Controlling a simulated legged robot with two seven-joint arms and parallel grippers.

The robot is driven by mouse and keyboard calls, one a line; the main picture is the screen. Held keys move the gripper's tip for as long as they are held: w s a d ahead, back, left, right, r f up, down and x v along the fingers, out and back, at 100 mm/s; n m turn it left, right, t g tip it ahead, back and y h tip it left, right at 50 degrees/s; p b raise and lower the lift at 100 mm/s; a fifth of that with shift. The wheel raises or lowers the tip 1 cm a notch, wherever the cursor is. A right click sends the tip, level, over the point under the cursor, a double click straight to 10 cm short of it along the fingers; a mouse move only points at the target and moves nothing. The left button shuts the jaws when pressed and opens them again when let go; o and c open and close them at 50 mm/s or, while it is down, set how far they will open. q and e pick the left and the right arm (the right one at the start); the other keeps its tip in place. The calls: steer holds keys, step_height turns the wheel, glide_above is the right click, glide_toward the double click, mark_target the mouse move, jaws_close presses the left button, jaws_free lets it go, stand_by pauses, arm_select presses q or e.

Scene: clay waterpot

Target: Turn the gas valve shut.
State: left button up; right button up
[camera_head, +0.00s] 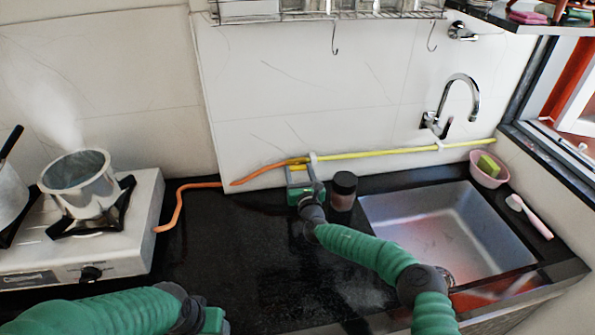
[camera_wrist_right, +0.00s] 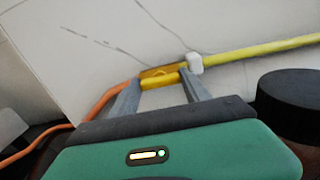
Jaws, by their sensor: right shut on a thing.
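The yellow gas valve (camera_head: 298,161) sits on the white wall where the orange hose meets the yellow pipe. In the right wrist view the valve (camera_wrist_right: 160,78) lies between the tips of my two grey fingers. My right gripper (camera_head: 299,170) reaches up to the wall and is shut on the valve's yellow handle; the fingers hide part of it, so its exact angle is hard to read. My left gripper (camera_head: 214,321) is low at the bottom edge of the head view, away from the valve, and its fingers do not show.
A steaming metal pot (camera_head: 75,185) stands on the white stove (camera_head: 120,240) at left. A dark-lidded jar (camera_head: 343,190) stands just right of my right gripper. A sink (camera_head: 450,230), a pink bowl (camera_head: 488,170) and a tap (camera_head: 460,90) are at right. The middle counter is clear.

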steer(key=shift+a+r+m+p, duration=0.15)
steer(key=shift+m+p, duration=0.75)
steer(key=shift+p, duration=0.2)
steer(key=shift+m+p, duration=0.7)
steer(key=shift+m, duration=0.1)
steer(key=m+p, duration=0.1)
steer(key=m, duration=0.1)
steer(key=shift+s+m+p, duration=0.1)
steer(key=shift+m+p, duration=0.2)
steer(key=shift+m, duration=0.1)
steer(key=m, duration=0.2)
steer(key=shift+m+p, duration=0.3)
steer(key=shift+p, duration=0.1)
steer(key=m, duration=0.3)
steer(key=shift+f+m+p, duration=0.2)
steer(key=shift+m+p, duration=0.1)
steer(key=shift+m, duration=0.1)
steer(key=m, duration=0.4)
steer(key=shift+a+m, duration=0.1)
steer(key=shift+m, duration=0.2)
